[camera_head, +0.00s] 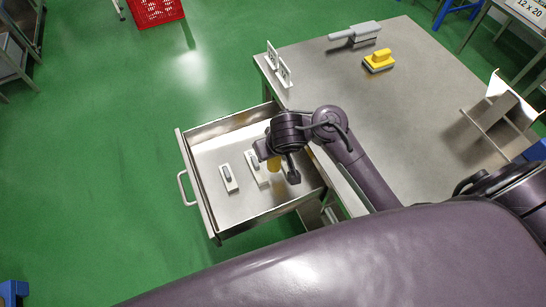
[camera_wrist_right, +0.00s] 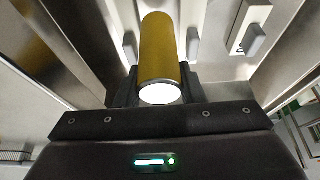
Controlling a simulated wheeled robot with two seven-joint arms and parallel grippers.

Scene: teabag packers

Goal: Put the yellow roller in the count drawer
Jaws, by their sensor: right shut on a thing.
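The yellow roller (camera_head: 274,165) is in my right gripper (camera_head: 279,171), inside the outline of the open drawer. In the right wrist view the roller (camera_wrist_right: 158,48) is a yellow cylinder with a pale end, held between the dark fingers. The metal drawer (camera_head: 205,208) is pulled out from the table's left side, its handle facing left. I cannot tell whether the roller touches the drawer floor. My arm hides part of the drawer's right side. My left gripper is not in view.
Pale blocks with grey grips lie in the drawer, one at the left (camera_head: 228,178) and one beside the roller (camera_head: 256,167). On the metal table (camera_head: 420,130) are a yellow-topped brush (camera_head: 379,60), a grey brush (camera_head: 355,34) and a white stand (camera_head: 278,66). The drawer's front part is clear.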

